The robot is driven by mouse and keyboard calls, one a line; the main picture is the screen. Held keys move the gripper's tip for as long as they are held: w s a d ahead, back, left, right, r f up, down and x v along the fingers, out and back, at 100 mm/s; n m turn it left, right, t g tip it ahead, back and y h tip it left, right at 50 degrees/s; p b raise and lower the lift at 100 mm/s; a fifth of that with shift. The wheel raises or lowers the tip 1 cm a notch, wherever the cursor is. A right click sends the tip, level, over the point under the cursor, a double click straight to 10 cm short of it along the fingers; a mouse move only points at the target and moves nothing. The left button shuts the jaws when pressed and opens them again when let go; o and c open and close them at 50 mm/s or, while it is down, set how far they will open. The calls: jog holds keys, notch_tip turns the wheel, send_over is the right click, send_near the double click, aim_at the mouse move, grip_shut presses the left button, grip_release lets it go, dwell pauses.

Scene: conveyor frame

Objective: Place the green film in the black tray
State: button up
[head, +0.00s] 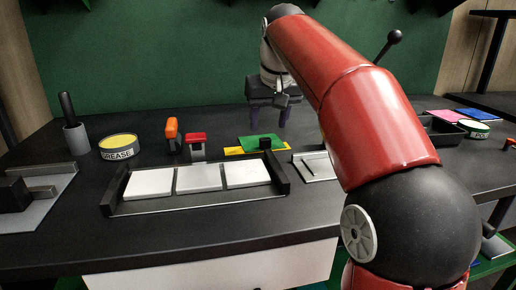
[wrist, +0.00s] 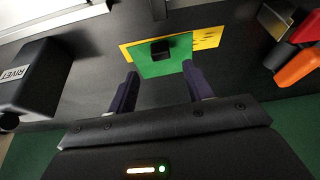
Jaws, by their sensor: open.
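The green film (head: 250,142) lies flat on the dark table, partly over a yellow card (head: 236,151); it also shows in the wrist view (wrist: 156,69). A small black block (wrist: 161,49) sits on top of the film. My gripper (head: 268,122) is open and empty, pointing down behind the film in the head view. In the wrist view its two purple fingers (wrist: 159,70) stand apart, one on each side of the film's near edge; whether they touch it I cannot tell. A black tray (head: 444,132) is at the right, partly hidden by my arm.
A frame with white tiles (head: 197,180) lies in front of the film. Orange (head: 171,130) and red-topped (head: 196,141) items stand to its left, near a grease tin (head: 118,147). A RIVET box (wrist: 35,80) shows in the wrist view. Pink (head: 441,115) and blue sheets (head: 474,113) lie far right.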

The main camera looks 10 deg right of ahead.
aim_at(265, 138)
jog(key=b+x, duration=0.1)
jog(key=x, duration=0.4)
jog(key=shift+s+a, duration=0.1)
grip_shut()
